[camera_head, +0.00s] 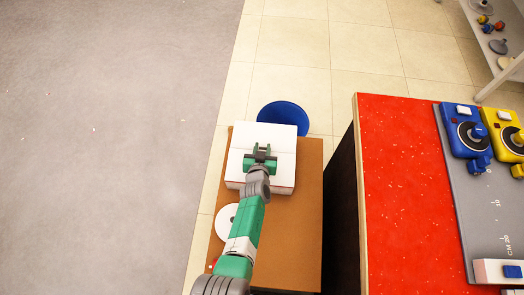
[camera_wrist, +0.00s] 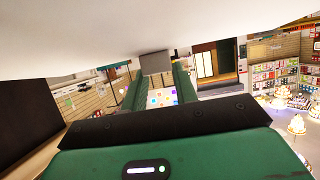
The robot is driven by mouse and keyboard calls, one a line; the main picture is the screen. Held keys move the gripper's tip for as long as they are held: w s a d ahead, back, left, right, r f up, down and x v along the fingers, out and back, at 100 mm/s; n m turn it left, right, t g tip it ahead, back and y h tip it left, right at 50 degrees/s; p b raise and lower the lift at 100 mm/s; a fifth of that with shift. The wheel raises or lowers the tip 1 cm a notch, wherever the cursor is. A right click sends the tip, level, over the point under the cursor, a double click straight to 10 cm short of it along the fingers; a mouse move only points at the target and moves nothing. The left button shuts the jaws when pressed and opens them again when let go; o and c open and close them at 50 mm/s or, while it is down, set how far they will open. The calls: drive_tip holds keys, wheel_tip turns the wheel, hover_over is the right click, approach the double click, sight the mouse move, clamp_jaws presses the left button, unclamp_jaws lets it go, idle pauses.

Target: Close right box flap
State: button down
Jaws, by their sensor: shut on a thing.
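A white box (camera_head: 268,187) stands on a brown table. White panels cover most of its top, and a white far panel (camera_head: 277,132) reaches toward the table's far edge. My gripper (camera_head: 262,152) is over the middle of the box top, with its fingers pointing away from my body. In the wrist view, my gripper (camera_wrist: 158,78) shows two green fingers under a broad white panel (camera_wrist: 130,35). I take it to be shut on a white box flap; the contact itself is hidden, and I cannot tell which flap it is.
The brown table (camera_head: 306,215) has bare room right of the box. A white disc (camera_head: 226,218) lies near its left edge. A blue round thing (camera_head: 284,114) is behind the box. A red-topped counter (camera_head: 405,190) with blue and yellow devices stands to the right.

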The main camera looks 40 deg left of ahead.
drive_tip(key=shift+w+a+r, duration=0.1)
drive_tip(key=shift+w+r, duration=0.1)
drive_tip(key=shift+r, duration=0.05)
drive_tip(key=c, duration=1.2)
unclamp_jaws()
drive_tip(key=shift+w+a+r, duration=0.1)
drive_tip(key=shift+w+a, duration=0.05)
drive_tip(key=shift+w, duration=0.05)
drive_tip(key=shift+c, duration=0.2)
drive_tip(key=shift+o, duration=0.8)
drive_tip(key=shift+w+a, duration=0.2)
drive_tip(key=shift+s+d, duration=0.2)
drive_tip(key=shift+s, duration=0.1)
drive_tip(key=p+v, duration=0.6)
drive_tip(key=shift+d+r, duration=0.15)
drive_tip(key=shift+r, duration=0.1)
drive_tip(key=shift+s+d+p, duration=0.4)
drive_tip(key=shift+s+p, duration=0.15)
drive_tip(key=shift+p, duration=0.05)
drive_tip(key=shift+s, duration=0.1)
